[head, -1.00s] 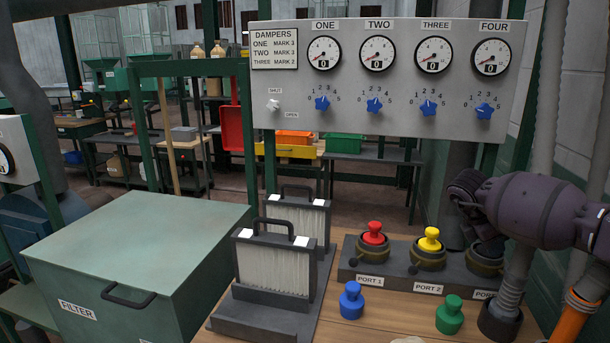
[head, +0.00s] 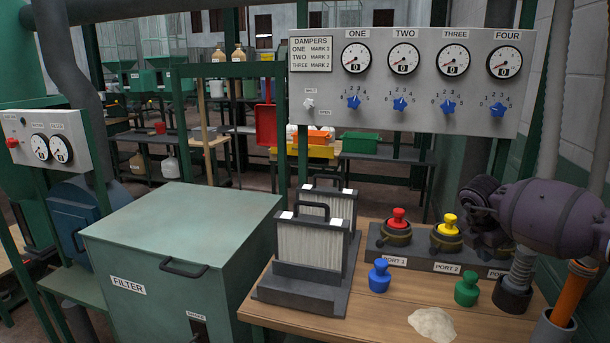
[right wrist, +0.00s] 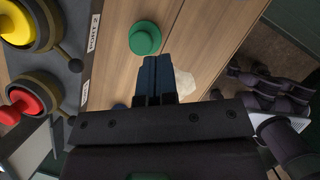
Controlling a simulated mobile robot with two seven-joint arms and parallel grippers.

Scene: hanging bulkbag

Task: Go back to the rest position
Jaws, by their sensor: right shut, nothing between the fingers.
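My right arm, a purple barrel-shaped link (head: 550,212), reaches in from the right edge in the head view. Its dark gripper (head: 487,238) shows small and partly merged with the dark parts around port three, just right of the yellow plug. In the right wrist view the two dark blue fingers (right wrist: 155,80) are together with nothing between them, seen over the wooden table beside the green plug. My left gripper is not in the head view.
The bench (head: 330,320) bears a green plug (head: 467,289), a blue plug (head: 379,275), red (head: 398,217) and yellow (head: 449,224) plugs on ports, filters (head: 310,240) and a whitish heap (head: 432,324). A damper panel (head: 420,110) stands behind. A green filter box (head: 190,230) is left.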

